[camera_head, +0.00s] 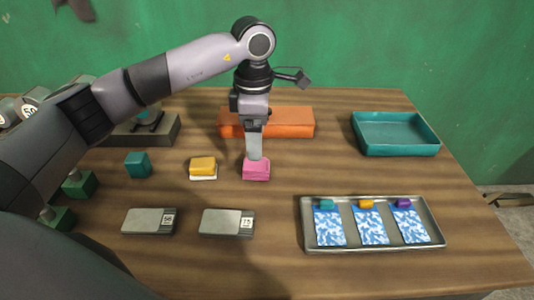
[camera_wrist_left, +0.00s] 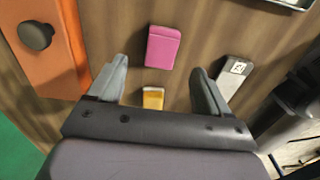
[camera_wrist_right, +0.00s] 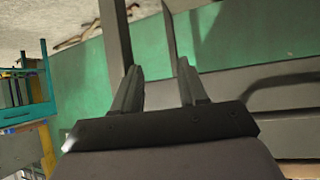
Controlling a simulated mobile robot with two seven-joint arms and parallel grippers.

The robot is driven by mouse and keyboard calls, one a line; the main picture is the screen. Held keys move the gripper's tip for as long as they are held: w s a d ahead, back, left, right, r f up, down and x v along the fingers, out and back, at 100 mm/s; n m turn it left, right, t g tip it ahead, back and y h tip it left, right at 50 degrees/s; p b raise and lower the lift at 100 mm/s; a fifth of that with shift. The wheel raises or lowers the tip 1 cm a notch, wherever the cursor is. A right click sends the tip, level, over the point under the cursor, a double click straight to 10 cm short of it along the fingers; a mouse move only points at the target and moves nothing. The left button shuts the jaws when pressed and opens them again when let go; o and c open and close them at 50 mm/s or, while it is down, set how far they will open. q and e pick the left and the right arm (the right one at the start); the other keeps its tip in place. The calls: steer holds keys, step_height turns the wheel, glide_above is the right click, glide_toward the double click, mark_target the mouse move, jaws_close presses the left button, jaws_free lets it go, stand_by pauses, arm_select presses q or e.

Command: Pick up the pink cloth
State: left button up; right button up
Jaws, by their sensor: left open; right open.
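The pink cloth (camera_head: 256,171) is a small folded block on the wooden table, near its middle. In the left wrist view the pink cloth (camera_wrist_left: 162,47) lies beyond the fingertips, roughly between their lines, with bare table around it. My left gripper (camera_head: 254,153) points down over the cloth, and its fingers overlap the cloth's far edge in the head view. In the left wrist view my left gripper (camera_wrist_left: 160,75) is open with nothing between its fingers. My right gripper (camera_wrist_right: 157,70) is open and empty, away from the table, facing a green wall.
A yellow-and-white folded cloth (camera_head: 203,168) and a teal block (camera_head: 138,164) lie left of the pink cloth. An orange box (camera_head: 290,122) is behind. Two grey plates (camera_head: 148,221) lie in front. A metal tray (camera_head: 308,239) and teal tray (camera_head: 400,150) stand right.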

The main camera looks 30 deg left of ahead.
mark_target(258, 163)
arm_select(q)
steer(key=shift+f, duration=0.35)
steer(key=shift+s+d+f+p, duration=0.1)
steer(key=shift+f+p, duration=0.15)
steer(key=shift+f, duration=1.35)
steer(key=shift+d+f+p, duration=0.1)
steer(key=shift+f+p, duration=0.1)
steer(key=shift+f, duration=1.35)
steer(key=c, duration=1.1)
